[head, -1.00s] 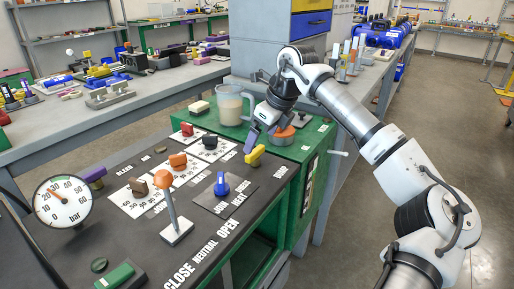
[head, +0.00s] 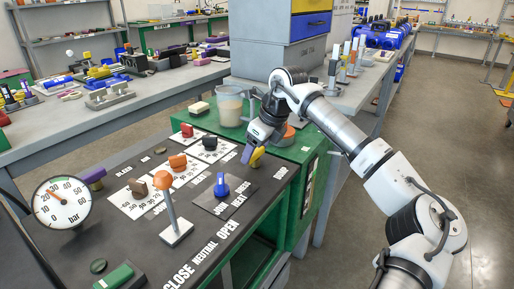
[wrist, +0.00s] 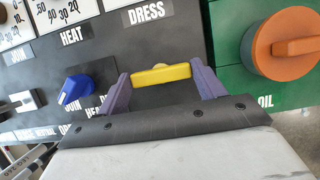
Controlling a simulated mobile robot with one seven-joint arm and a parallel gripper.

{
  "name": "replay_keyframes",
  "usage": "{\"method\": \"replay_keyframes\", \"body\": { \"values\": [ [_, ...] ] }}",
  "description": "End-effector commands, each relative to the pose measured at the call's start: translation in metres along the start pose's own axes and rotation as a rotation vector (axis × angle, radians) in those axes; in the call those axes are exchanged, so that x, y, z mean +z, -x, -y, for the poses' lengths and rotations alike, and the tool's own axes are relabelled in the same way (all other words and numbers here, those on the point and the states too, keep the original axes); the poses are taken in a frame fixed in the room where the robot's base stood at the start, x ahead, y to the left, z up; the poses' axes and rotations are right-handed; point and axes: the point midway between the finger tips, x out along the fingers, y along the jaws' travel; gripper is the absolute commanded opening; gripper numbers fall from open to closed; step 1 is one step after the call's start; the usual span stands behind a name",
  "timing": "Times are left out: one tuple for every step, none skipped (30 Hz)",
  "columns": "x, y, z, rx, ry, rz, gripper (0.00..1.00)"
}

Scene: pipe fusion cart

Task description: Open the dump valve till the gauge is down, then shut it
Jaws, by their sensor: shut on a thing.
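The yellow valve handle (head: 258,155) stands at the far right end of the dark panel, near a partly hidden label reading like DUMP. My gripper (head: 251,156) is down at it. In the wrist view the yellow handle (wrist: 161,74) lies crosswise between my two purple fingers (wrist: 161,85), which are shut on its ends. The round gauge (head: 62,203) stands at the panel's left. Its orange needle points up and left, at roughly 20 bar or a little under.
A blue knob (head: 221,186) and a tall orange-topped lever (head: 168,200) stand on the panel near the handle. An orange round knob (wrist: 288,47) on green OIL housing is close right of my gripper. A clear jug (head: 229,104) stands behind.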

Motion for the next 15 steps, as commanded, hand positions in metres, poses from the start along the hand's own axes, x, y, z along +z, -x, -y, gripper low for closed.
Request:
{"method": "replay_keyframes", "body": {
  "values": [
    [0.0,0.0001,-0.0004,0.001,0.0,-0.001,0.45],
    [-0.0001,0.0001,-0.0004,0.001,0.0,-0.001,0.45],
    [-0.0001,0.0,-0.0004,0.001,-0.001,-0.001,0.45],
    [-0.0002,0.0,-0.0005,0.0,-0.003,-0.001,0.45],
    [-0.0002,-0.0001,-0.0005,-0.001,-0.005,-0.001,0.45],
    [-0.0004,-0.0002,-0.0005,-0.003,-0.01,-0.001,0.45],
    [-0.0005,-0.0004,-0.0005,-0.005,-0.016,-0.001,0.45],
    [-0.0006,-0.0005,-0.0006,-0.008,-0.022,-0.002,0.45],
    [-0.0008,-0.0007,-0.0006,-0.013,-0.032,-0.002,0.45],
    [-0.001,-0.0009,-0.0007,-0.017,-0.042,-0.003,0.45],
    [-0.0011,-0.001,-0.0008,-0.022,-0.054,-0.003,0.45],
    [-0.0012,-0.0012,-0.0008,-0.03,-0.071,-0.003,0.45],
    [-0.0013,-0.0013,-0.0009,-0.037,-0.086,-0.003,0.45],
    [-0.0013,-0.0015,-0.0009,-0.045,-0.103,-0.003,0.45],
    [-0.0015,-0.0018,-0.0008,-0.055,-0.128,-0.003,0.45]
  ]
}}
